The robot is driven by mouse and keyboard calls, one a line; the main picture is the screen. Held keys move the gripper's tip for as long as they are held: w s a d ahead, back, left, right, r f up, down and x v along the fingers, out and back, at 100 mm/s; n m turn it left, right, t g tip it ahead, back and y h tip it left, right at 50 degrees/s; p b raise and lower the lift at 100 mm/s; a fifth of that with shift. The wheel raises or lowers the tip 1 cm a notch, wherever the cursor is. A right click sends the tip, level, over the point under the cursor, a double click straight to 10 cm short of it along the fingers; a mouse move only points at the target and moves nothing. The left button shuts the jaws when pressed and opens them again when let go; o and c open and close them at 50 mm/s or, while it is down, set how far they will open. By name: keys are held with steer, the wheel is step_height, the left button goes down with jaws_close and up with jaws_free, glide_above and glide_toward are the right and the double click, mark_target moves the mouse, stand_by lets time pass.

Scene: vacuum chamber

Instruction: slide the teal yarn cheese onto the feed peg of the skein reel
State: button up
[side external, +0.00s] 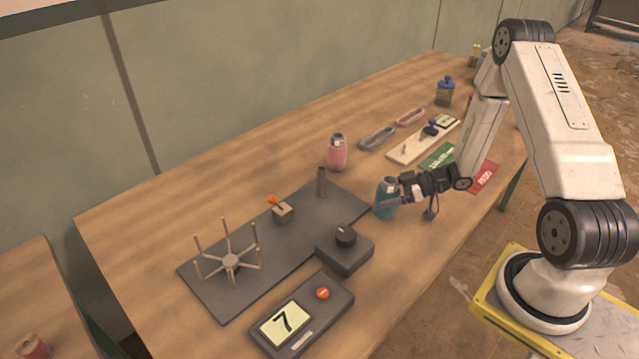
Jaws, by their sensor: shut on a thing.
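The teal yarn cheese (386,207) is upright at the right end of the reel's dark base plate, near the table's front side. My gripper (391,202) reaches it from the right and is shut on it. I cannot tell whether its bottom touches the table. The skein reel (230,261) has several thin arms and stands on the left part of the dark base plate (252,288). The feed peg (321,182) is a bare upright post at the plate's back right, left of the teal cheese and apart from it.
A pink yarn cheese (337,154) stands behind the peg. A small block with an orange tip (283,212) sits between reel and peg. A dark box with a knob (345,250) and a counter box showing 7 (301,314) are in front. The table's left back is clear.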

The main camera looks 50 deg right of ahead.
steer(key=shift+r, duration=0.15)
steer(key=shift+r, duration=0.85)
steer(key=s+a+r, duration=0.4)
steer(key=s+r, duration=0.7)
steer(key=s, duration=0.2)
steer(key=shift+s, duration=0.2)
steer(key=shift+f, duration=0.1)
